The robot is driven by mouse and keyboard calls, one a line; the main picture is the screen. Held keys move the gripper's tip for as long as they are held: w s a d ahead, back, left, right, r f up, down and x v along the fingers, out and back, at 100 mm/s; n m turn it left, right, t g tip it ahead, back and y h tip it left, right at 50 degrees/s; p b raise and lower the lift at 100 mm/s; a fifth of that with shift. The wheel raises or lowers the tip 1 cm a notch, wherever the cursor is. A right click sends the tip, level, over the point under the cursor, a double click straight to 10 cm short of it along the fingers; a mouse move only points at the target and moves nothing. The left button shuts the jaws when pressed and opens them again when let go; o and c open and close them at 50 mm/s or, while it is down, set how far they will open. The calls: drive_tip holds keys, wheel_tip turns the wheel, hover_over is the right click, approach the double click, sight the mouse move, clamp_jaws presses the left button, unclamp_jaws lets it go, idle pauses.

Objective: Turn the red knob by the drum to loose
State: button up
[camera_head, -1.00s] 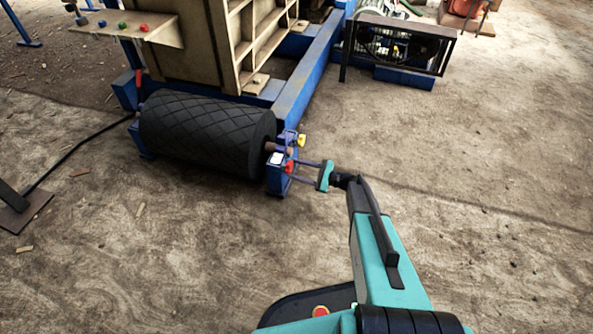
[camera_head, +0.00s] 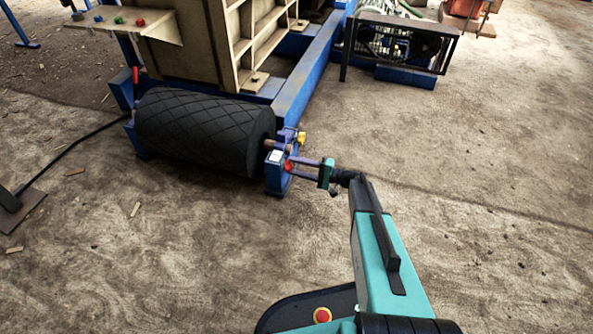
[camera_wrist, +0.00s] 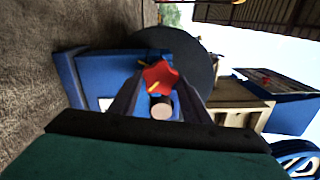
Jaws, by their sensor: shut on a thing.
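The red knob (camera_head: 289,165) sits on the blue bracket (camera_head: 274,180) at the right end of the black drum (camera_head: 205,130). In the wrist view the red knob (camera_wrist: 161,77) is star-shaped with a yellow mark, just above a pale round shaft end (camera_wrist: 162,109). My gripper (camera_head: 292,167) reaches the knob from the right in the head view. In the wrist view its two dark fingers (camera_wrist: 160,84) lie on either side of the knob and are shut on it. The finger contact is partly hidden. I cannot read the loose marking.
A yellow knob (camera_head: 301,138) sits just behind the red one. A blue frame beam (camera_head: 308,75) runs back from the drum. A red-handled lever (camera_head: 135,76) stands at the drum's far left end. The ground to the right is clear.

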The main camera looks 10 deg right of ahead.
drive_tip(key=shift+n+b, duration=1.55)
drive_tip(key=shift+n, duration=0.75)
drive_tip(key=shift+d, duration=0.1)
drive_tip(key=o, duration=1)
drive_tip(key=shift+o, duration=0.2)
drive_tip(key=p+v, duration=0.5)
drive_tip(key=v, duration=0.8)
drive_tip(key=shift+s+d, duration=0.25)
drive_tip(key=shift+d, duration=0.05)
